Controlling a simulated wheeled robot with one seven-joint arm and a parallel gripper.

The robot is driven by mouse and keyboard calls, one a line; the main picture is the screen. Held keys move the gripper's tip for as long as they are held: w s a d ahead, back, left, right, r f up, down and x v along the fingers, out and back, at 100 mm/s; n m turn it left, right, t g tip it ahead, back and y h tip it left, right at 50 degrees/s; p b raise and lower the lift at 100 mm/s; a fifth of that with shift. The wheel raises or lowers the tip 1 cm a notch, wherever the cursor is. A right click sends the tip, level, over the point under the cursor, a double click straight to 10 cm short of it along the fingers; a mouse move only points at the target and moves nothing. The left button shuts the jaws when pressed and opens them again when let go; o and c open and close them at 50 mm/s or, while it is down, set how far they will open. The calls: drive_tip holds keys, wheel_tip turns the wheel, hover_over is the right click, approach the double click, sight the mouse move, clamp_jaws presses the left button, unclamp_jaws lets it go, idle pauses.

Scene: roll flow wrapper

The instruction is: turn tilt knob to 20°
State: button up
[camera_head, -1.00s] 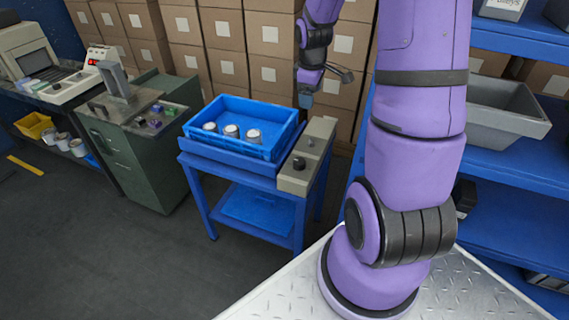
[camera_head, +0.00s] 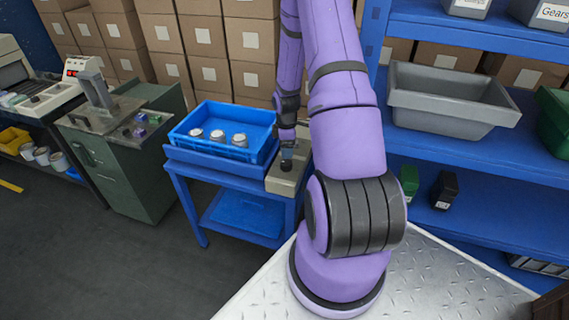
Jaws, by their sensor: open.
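A beige control box (camera_head: 281,184) is fixed along the right side of a blue tilting cart. A small dark knob (camera_head: 286,165) shows on its top, partly covered by my gripper. Its angle marks are too small to read. My gripper (camera_head: 288,157) points down at the box, right over the knob. The fingers are tiny in this view, and I cannot tell whether they touch the knob. They are open. A blue tray (camera_head: 180,140) on the cart holds three cans with whitish tops (camera_head: 217,136), all upright.
A green cabinet (camera_head: 130,180) with a metal fixture and small coloured parts stands left of the cart. Stacked cardboard boxes (camera_head: 200,40) are behind. Blue shelves (camera_head: 475,185) with a grey bin (camera_head: 450,100) stand right. Floor in front is clear.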

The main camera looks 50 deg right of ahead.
sight(286, 162)
wheel_tip(286, 162, down, 8)
drive_tip(key=shift+f, duration=0.1)
idle(0.4)
drive_tip(key=c, duration=0.9)
